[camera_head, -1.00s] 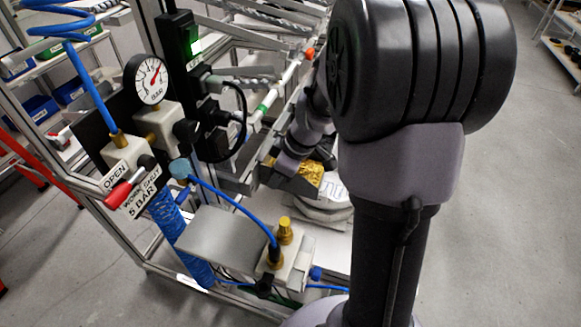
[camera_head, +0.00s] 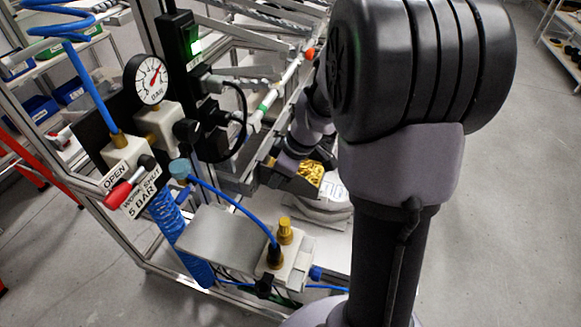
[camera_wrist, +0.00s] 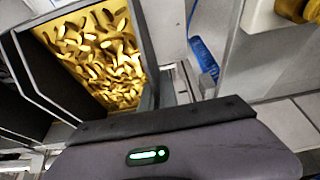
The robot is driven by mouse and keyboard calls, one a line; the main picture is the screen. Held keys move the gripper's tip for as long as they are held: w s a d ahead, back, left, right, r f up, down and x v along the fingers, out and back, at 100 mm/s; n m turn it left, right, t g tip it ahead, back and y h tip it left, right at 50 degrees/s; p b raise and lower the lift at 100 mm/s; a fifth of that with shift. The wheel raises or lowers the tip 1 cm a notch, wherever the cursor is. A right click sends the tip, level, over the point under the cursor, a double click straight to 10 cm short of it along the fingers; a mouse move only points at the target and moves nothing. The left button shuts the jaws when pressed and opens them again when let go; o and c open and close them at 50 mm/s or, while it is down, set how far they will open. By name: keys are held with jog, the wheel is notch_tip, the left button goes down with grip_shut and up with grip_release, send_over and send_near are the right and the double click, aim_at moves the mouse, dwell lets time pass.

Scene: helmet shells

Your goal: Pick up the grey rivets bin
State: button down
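The grey rivets bin (camera_head: 268,174) is at the end of my arm in the head view, with gold rivets (camera_head: 310,174) showing inside it. In the wrist view the bin's grey wall (camera_wrist: 145,45) runs down to my gripper, and many gold rivets (camera_wrist: 98,58) fill the bin at upper left. My gripper (camera_wrist: 168,92) is at this wall and appears shut on it. The fingertips are mostly hidden by the wall and the gripper body. In the head view my arm hides part of the bin.
A pneumatic panel with a pressure gauge (camera_head: 151,80) and a red-handled valve (camera_head: 118,195) stands at left. A metal plate (camera_head: 222,240) and a brass-topped fitting (camera_head: 285,232) are in front. A pale round object (camera_head: 325,208) lies below the bin. Open floor lies at right.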

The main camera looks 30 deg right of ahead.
aim_at(313, 185)
jog(key=shift+r, duration=0.1)
jog(key=shift+r+p, duration=0.7)
jog(key=shift+r, duration=0.75)
jog(key=shift+s+d+f+b, duration=0.1)
jog(key=shift+s+d+b, duration=0.3)
jog(key=shift+s, duration=0.1)
jog(key=shift+s+d+b, duration=0.25)
jog(key=shift+s+d, duration=0.65)
jog(key=shift+s, duration=0.25)
jog(key=shift+s+d+b, duration=0.3)
jog(key=shift+s+d, duration=0.6)
jog(key=shift+s, duration=0.25)
jog(key=shift+s+d+b, duration=0.25)
jog(key=shift+s+d, duration=0.65)
jog(key=shift+s, duration=0.25)
